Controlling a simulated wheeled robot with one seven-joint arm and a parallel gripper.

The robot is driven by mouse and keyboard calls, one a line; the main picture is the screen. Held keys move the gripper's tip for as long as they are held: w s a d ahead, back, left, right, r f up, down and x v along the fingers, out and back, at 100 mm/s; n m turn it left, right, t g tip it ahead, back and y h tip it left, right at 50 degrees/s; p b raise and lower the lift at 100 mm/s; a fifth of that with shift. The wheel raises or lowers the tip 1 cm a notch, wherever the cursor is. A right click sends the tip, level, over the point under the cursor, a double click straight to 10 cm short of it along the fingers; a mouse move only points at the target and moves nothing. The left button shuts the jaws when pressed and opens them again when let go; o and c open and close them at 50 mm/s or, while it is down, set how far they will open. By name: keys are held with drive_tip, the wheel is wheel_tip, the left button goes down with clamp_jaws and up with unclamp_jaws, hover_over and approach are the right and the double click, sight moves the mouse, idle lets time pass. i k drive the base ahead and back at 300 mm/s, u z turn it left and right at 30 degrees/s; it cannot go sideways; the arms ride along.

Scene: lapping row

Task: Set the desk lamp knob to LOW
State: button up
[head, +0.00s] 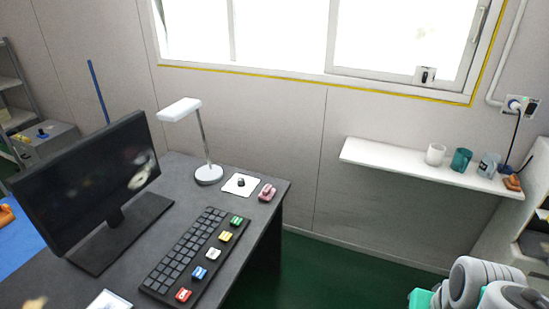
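The desk lamp has a white head (179,109), a thin grey stem and a round silver base (209,175). It stands at the back of the dark desk (180,160). Just right of the base, a white square plate (232,189) lies on the desk with a small dark knob (240,182) on it. The knob's setting and any labels are too small to read. My gripper is not in view; only grey rounded links of my arm show at the bottom right, well apart from the desk.
A monitor (90,185), a keyboard with coloured keys (195,255) and a pink object (267,193) are on the desk. A white wall shelf (390,162) holds several cups at right. Green floor (320,275) is clear between desk and arm.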

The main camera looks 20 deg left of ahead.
sight(241, 181)
drive_tip(key=u, duration=0.15)
drive_tip(key=i, duration=1.2)
drive_tip(key=u, duration=1.15)
drive_tip(key=i, duration=0.75)
drive_tip(key=u, duration=1.25)
drive_tip(key=i, duration=0.3)
drive_tip(key=u, duration=0.15)
